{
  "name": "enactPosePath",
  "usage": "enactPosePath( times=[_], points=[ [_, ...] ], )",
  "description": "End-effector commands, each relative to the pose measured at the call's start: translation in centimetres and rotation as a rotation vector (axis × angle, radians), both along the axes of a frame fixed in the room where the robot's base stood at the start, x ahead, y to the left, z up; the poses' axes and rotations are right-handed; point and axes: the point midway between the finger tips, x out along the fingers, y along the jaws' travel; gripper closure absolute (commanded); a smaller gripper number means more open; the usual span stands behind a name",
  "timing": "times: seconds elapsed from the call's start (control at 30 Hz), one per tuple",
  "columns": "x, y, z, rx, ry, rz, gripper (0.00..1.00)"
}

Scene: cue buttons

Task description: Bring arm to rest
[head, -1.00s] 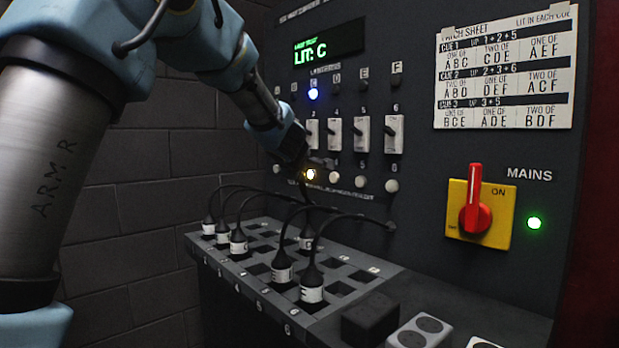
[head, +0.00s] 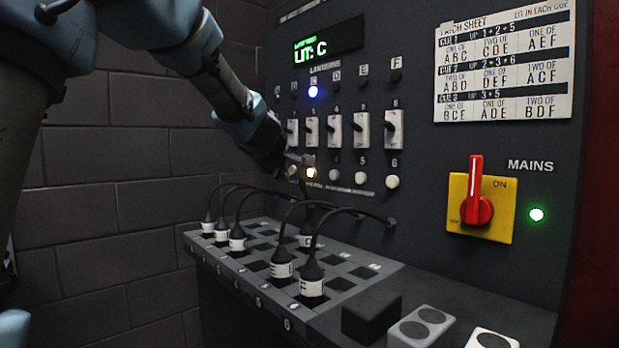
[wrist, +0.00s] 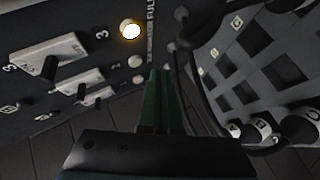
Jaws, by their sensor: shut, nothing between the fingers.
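My gripper (head: 304,160) is at the control panel (head: 430,150), close to the row of round buttons under the switches. In the wrist view its dark green fingers (wrist: 163,100) are together and hold nothing. A lit yellow-white button (wrist: 131,29) is just beyond and left of the fingertips there; the lit button (head: 311,173) also shows in the head view, just below my gripper. Whether my fingertips touch the panel cannot be told. The display (head: 328,42) reads "LIT: C", and the blue lamp (head: 312,92) under C is lit.
A patch bay (head: 345,268) with several cabled plugs juts out below the panel. A red mains handle (head: 475,190) on a yellow plate stands upright, with a green lamp (head: 537,214) lit beside it. A patch sheet (head: 505,62) hangs upper right. A brick wall (head: 110,200) is behind at left.

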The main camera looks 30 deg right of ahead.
Motion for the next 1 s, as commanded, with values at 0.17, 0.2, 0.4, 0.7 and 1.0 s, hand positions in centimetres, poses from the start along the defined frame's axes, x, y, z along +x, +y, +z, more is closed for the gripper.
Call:
enactPosePath(
  times=[0.17,0.2,0.4,0.7,1.0],
  points=[
    [0.0,0.2,0.0,0.001,0.001,0.000,1.00],
    [0.0,0.2,0.0,0.001,0.001,0.000,1.00],
    [0.0,0.2,0.0,0.000,0.000,0.000,1.00],
    [0.9,4.6,-2.0,0.122,0.000,-0.027,1.00],
    [-2.3,22.3,-11.3,0.580,0.127,-0.200,1.00]
  ],
)
